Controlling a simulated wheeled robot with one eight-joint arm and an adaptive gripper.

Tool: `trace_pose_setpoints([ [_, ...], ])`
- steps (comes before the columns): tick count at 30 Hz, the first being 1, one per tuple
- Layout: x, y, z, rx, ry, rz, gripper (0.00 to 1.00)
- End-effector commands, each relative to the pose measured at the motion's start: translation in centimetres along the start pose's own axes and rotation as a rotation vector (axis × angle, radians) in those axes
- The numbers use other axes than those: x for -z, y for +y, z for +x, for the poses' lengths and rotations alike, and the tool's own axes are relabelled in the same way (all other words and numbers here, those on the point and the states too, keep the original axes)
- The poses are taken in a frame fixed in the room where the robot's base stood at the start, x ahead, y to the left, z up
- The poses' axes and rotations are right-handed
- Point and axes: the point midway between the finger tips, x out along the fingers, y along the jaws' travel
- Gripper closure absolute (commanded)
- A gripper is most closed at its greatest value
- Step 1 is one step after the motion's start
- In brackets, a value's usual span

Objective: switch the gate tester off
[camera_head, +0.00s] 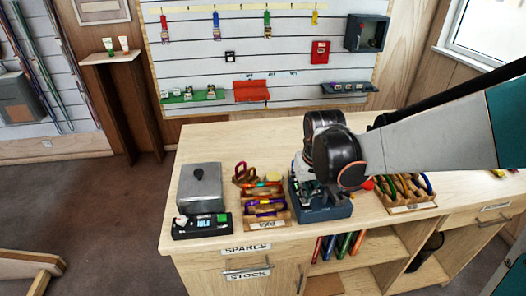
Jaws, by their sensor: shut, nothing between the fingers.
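A dark blue-grey box-shaped device (322,211) stands on the workbench at its middle, and small metal and green parts show on its top. It may be the gate tester, but no label on it is readable. My gripper (312,188) is low over this device, shut and empty. My dark wrist hides much of the device's top, and I cannot tell whether the fingertips touch it. No switch or its position can be made out there. A black unit with a lit display and a green button (203,226) stands at the bench's front left.
A grey metal box (200,188) stands behind the display unit. A wooden tray of coloured gear (266,220) is left of the device; a wooden rack of rings (412,209) is right, beside a red round part (367,184). The bench's back left is clear.

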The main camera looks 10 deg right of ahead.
Motion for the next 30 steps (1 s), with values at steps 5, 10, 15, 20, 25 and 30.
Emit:
trace_pose_setpoints([
  [5,-0.1,0.0,0.6,0.000,0.000,0.000,1.00],
  [10,-0.2,0.0,0.5,0.000,0.000,0.000,1.00],
  [15,-0.3,0.0,0.6,0.000,0.013,0.000,1.00],
  [20,-1.3,-0.1,1.3,0.001,0.114,-0.002,1.00],
  [25,-1.8,-0.3,1.5,0.002,0.239,-0.006,1.00],
  [30,-2.3,-0.3,1.6,0.002,0.283,-0.006,1.00],
])
